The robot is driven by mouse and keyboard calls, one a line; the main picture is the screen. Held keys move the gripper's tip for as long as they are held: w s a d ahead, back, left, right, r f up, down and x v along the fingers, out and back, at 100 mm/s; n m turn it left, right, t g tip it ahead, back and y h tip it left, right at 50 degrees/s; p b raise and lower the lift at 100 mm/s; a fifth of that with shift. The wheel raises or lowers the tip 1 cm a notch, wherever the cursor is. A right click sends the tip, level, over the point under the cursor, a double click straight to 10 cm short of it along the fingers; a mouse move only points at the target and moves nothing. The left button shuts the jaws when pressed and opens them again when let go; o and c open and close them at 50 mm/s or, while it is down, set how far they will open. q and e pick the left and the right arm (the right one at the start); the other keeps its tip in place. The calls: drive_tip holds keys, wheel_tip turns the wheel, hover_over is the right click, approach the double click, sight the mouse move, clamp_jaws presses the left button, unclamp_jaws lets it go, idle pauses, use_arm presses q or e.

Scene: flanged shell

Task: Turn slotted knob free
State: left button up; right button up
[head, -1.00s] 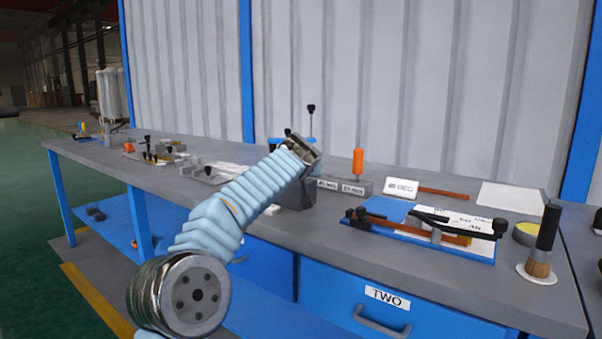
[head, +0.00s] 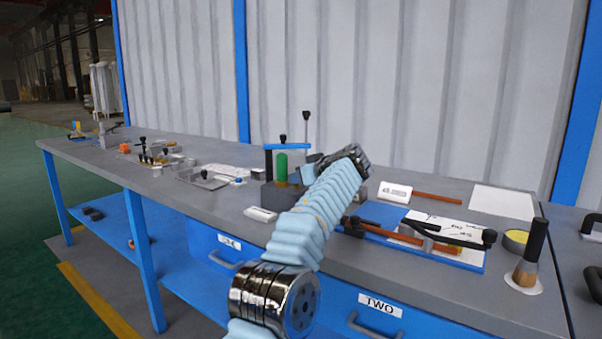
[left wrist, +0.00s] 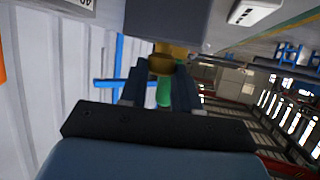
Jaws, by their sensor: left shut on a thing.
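My left gripper (head: 309,172) is over the bench, turned toward the left of the picture. In the left wrist view its two dark fingers (left wrist: 160,88) are shut on a brass knob (left wrist: 162,63). The knob sits against a grey body (left wrist: 165,22) at the top of that view. I cannot see the knob's slot. My right gripper is not in view.
A blue tray (head: 385,213) with tools lies right of my forearm. A brush (head: 533,250) stands near the bench's right end. A white label block (head: 262,214) lies by the front edge. A corrugated wall (head: 400,80) closes the back.

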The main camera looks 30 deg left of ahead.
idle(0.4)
use_arm(q)
drive_tip(key=o, duration=0.8)
drive_tip(key=shift+c, duration=0.2)
drive_tip(key=shift+d, duration=0.1)
drive_tip(key=b+v, duration=0.2)
drive_tip(key=v, duration=1.1)
drive_tip(key=shift+d+r, duration=0.2)
drive_tip(key=shift+d, duration=0.05)
